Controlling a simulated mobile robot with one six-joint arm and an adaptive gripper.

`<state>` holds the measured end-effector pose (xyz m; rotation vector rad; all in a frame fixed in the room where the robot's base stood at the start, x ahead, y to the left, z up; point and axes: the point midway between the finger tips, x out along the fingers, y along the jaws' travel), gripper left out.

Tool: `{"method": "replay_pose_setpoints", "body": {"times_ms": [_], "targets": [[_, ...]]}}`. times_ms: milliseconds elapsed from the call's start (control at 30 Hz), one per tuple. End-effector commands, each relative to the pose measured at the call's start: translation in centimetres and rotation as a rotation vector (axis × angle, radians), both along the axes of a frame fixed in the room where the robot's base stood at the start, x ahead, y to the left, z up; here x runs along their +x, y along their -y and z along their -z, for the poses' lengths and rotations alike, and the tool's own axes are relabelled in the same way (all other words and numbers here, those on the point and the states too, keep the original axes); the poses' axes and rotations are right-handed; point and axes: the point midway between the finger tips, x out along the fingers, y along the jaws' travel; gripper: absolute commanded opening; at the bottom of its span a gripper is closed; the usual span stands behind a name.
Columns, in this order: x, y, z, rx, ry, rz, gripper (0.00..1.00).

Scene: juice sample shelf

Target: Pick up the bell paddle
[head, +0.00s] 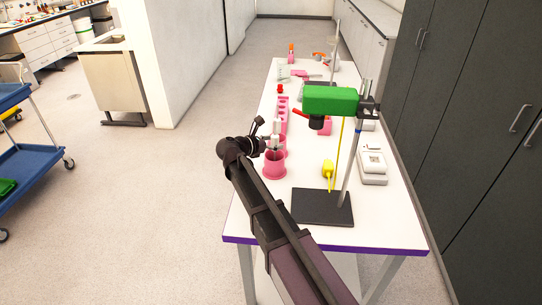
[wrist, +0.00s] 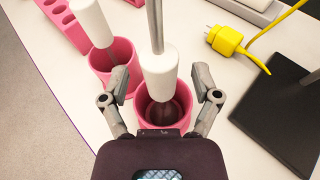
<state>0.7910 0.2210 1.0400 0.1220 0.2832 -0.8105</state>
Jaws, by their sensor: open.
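Two pink cups each hold an upright tool with a white grip. In the wrist view, the nearer cup (wrist: 178,107) holds a tool with a white grip (wrist: 159,72) and a metal rod rising from it; its lower end is dark and inside the cup. The farther cup (wrist: 122,55) holds another white-gripped tool (wrist: 91,20). I cannot tell for certain which is the bell paddle. My gripper (wrist: 161,78) is open, its fingers on either side of the nearer tool's white grip, apart from it. In the head view, my gripper (head: 266,136) is over the cups (head: 274,167).
A stand with a black base (head: 322,207) and a green motor head (head: 330,100) is to the right. A yellow plug (head: 328,176) with its cable lies beside it. A pink rack (head: 283,112) stands behind the cups. A white device (head: 373,165) is farther right.

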Motion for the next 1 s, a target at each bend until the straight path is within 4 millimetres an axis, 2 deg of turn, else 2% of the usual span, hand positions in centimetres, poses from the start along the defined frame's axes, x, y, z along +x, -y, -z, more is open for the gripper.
{"method": "replay_pose_setpoints", "body": {"times_ms": [133,667,767,933,1000], "targets": [[0.53,0.57,0.25,0.0,0.0,0.001,0.8],[0.54,0.66,0.2,0.0,0.0,0.002,0.8],[0.54,0.67,0.2,0.0,0.0,0.002,0.53],[0.54,0.69,0.21,0.0,0.0,0.002,0.03],[0.55,0.7,0.21,0.0,0.0,0.002,0.0]]}}
